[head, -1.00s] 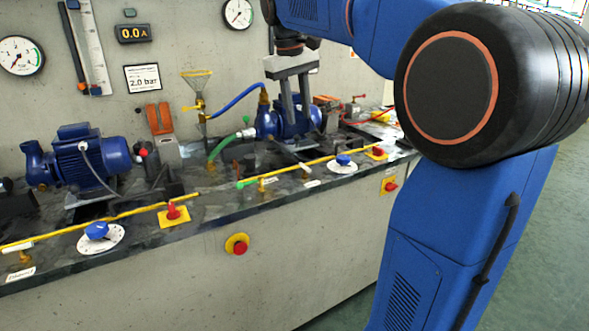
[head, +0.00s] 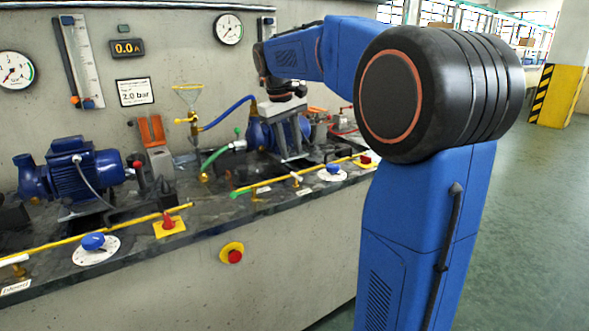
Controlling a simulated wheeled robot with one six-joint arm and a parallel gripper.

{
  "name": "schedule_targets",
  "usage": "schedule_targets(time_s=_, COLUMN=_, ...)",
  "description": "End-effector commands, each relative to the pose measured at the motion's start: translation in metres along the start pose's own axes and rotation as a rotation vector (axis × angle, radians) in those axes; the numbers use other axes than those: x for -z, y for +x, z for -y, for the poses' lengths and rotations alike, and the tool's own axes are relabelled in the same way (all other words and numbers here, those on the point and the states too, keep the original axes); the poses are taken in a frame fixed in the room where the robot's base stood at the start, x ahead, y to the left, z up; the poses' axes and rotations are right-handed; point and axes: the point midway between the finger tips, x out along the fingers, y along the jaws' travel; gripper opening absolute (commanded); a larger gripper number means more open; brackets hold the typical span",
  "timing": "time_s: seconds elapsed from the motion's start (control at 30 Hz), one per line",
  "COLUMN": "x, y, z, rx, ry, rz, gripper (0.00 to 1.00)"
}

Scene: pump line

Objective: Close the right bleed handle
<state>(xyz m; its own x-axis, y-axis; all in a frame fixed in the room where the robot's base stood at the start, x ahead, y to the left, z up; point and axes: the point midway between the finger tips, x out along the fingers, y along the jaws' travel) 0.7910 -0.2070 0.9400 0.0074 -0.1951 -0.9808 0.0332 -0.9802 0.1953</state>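My gripper (head: 292,153) points down at the right pump (head: 261,137), its two grey fingers apart and in front of the blue body. I see nothing between them, though contact with the pump or a handle cannot be told. A small green handle (head: 238,132) stands up at the pump's left side, by the green hose. A second green-tipped handle (head: 240,193) lies near the bench's front edge, left of the gripper. A white-tipped lever (head: 296,177) is just below the fingers. I cannot tell which of these is the right bleed handle.
Blue knobs (head: 93,241) and red-topped yellow switches (head: 169,225) line the front edge. Open floor (head: 520,220) lies at right.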

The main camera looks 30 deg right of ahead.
Motion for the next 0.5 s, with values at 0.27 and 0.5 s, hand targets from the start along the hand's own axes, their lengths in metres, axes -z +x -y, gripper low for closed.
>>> schedule_targets(time_s=0.27, x=-0.001, y=0.048, z=0.000, rx=0.001, ry=0.000, rz=0.002, gripper=0.29)
schedule_targets(time_s=0.5, x=-0.001, y=0.070, z=0.000, rx=0.001, ry=0.000, rz=0.002, gripper=0.29)
